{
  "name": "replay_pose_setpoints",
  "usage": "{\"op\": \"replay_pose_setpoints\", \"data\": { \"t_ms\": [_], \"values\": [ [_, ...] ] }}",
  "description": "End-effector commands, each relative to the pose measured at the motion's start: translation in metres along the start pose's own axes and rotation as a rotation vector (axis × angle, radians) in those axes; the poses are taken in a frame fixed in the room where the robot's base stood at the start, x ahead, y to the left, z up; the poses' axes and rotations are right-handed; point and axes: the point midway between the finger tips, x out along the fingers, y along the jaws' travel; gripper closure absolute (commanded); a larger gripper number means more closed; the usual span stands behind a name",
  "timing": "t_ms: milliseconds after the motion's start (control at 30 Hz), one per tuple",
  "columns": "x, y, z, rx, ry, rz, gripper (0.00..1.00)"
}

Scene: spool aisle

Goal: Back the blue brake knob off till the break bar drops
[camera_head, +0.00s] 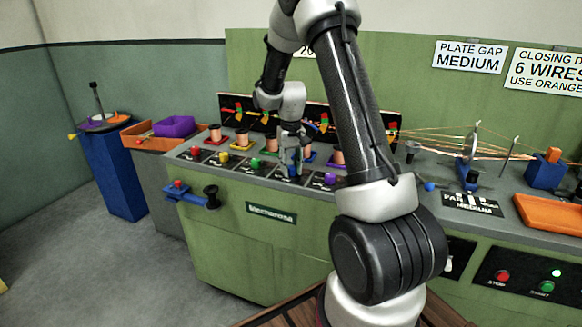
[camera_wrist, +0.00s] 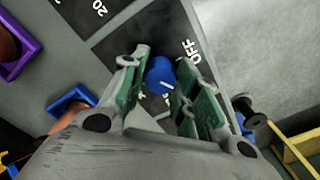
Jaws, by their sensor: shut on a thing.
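The blue brake knob (camera_wrist: 160,74) stands on a black dial plate (camera_wrist: 142,42) with an OFF mark beside it in the wrist view. A pale line shows on the knob. My gripper (camera_wrist: 164,62) reaches down over the knob, with a green-padded finger on either side, and is shut on it. In the head view my gripper (camera_head: 291,166) is at the fourth plate of the row and mostly hides the knob. Coloured bars (camera_head: 323,122) stand along the black back panel (camera_head: 312,108). Which is the blue knob's break bar I cannot tell; my arm covers part of the panel.
Red (camera_head: 195,151), yellow (camera_head: 223,157), green (camera_head: 256,163) and purple (camera_head: 330,178) knobs share the row. Copper spools (camera_head: 242,138) stand close behind. A black-handled crank (camera_head: 211,191) sticks out at the bench front. Wires (camera_head: 440,142) run out to the right.

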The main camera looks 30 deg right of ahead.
Motion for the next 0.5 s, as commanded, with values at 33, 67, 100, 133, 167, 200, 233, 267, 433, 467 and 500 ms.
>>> {"op": "replay_pose_setpoints", "data": {
  "t_ms": [33, 67, 100, 133, 167, 200, 233, 267, 433, 467, 500],
  "values": [
    [-0.0008, 0.0001, -0.001, -0.04, 0.003, 0.0, 0.94],
    [-0.0009, 0.0001, -0.001, -0.066, 0.003, 0.0, 0.94],
    [-0.0009, 0.0001, -0.001, -0.099, 0.003, 0.0, 0.94],
    [-0.0009, 0.0001, -0.001, -0.123, 0.003, 0.0, 0.94],
    [-0.0009, 0.0, -0.001, -0.145, 0.003, 0.0, 0.94],
    [-0.0009, 0.0, -0.001, -0.174, 0.003, 0.001, 0.94],
    [-0.0009, 0.0, -0.0011, -0.196, 0.003, 0.001, 0.94],
    [-0.0009, 0.0, -0.0011, -0.216, 0.003, 0.001, 0.94],
    [-0.001, 0.0, -0.0012, -0.308, 0.004, 0.001, 0.94],
    [-0.001, 0.0, -0.0012, -0.32, 0.004, 0.001, 0.94],
    [-0.001, -0.0001, -0.0012, -0.335, 0.004, 0.001, 0.94]
  ]
}}
